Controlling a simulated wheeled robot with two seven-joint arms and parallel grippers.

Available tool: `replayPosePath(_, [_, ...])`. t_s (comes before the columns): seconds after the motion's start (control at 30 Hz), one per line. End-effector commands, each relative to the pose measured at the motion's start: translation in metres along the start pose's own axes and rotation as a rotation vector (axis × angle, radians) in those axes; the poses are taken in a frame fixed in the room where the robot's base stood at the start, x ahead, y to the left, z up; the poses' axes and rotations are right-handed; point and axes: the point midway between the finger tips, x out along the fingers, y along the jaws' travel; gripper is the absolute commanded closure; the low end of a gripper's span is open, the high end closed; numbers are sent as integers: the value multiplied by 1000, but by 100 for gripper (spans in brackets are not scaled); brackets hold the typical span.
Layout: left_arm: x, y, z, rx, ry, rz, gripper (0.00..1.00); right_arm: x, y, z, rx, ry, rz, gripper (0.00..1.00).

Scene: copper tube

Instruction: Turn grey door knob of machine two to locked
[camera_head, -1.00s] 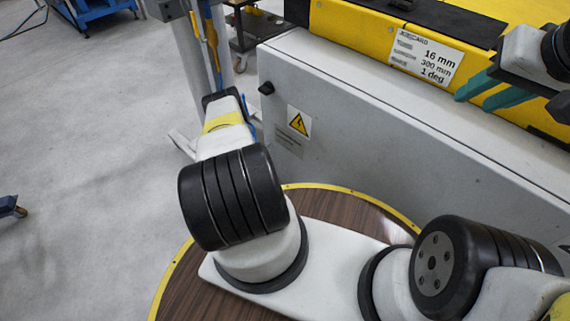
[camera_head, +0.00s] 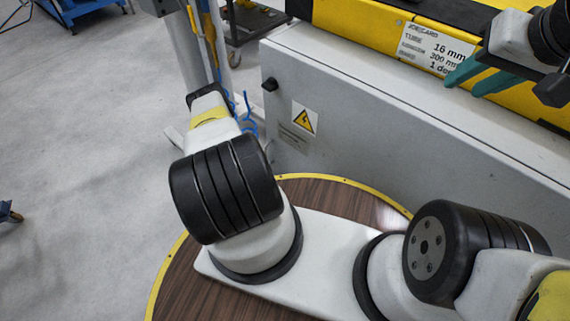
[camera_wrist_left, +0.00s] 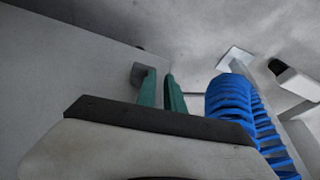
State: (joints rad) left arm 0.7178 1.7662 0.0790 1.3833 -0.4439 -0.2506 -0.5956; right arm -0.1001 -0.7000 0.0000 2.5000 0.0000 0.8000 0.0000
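A small dark knob (camera_head: 269,84) sticks out of the grey cabinet's end near its top corner in the head view. In the left wrist view a grey block-like piece (camera_wrist_left: 138,74), possibly this knob, stands on the cabinet wall just behind one fingertip; contact cannot be told. My left gripper (camera_wrist_left: 161,80) shows two green fingers with a narrow gap and nothing visible between them. In the head view my left arm hides it. My right gripper (camera_head: 462,88) has its green fingers apart and empty, in front of the yellow machine part at the upper right.
The grey cabinet (camera_head: 400,150) carries a yellow warning sign (camera_head: 304,118) and stands under a yellow machine body (camera_head: 365,22). Blue coiled hose (camera_wrist_left: 232,105) lies close to the right of my left fingers. Open floor (camera_head: 90,150) is at left.

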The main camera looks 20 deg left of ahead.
Motion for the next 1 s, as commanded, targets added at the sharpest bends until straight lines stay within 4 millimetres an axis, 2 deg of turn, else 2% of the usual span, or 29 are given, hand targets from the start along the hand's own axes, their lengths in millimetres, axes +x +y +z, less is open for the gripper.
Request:
replayPosePath(0.7, [5, -1, 4, 2, 0, -4, 100, 0, 0, 0, 0, 0, 0, 65])
replayPosePath(1.0, [8, 9, 5, 4, 0, -3, 100, 0, 0, 0, 0, 0, 0, 65])
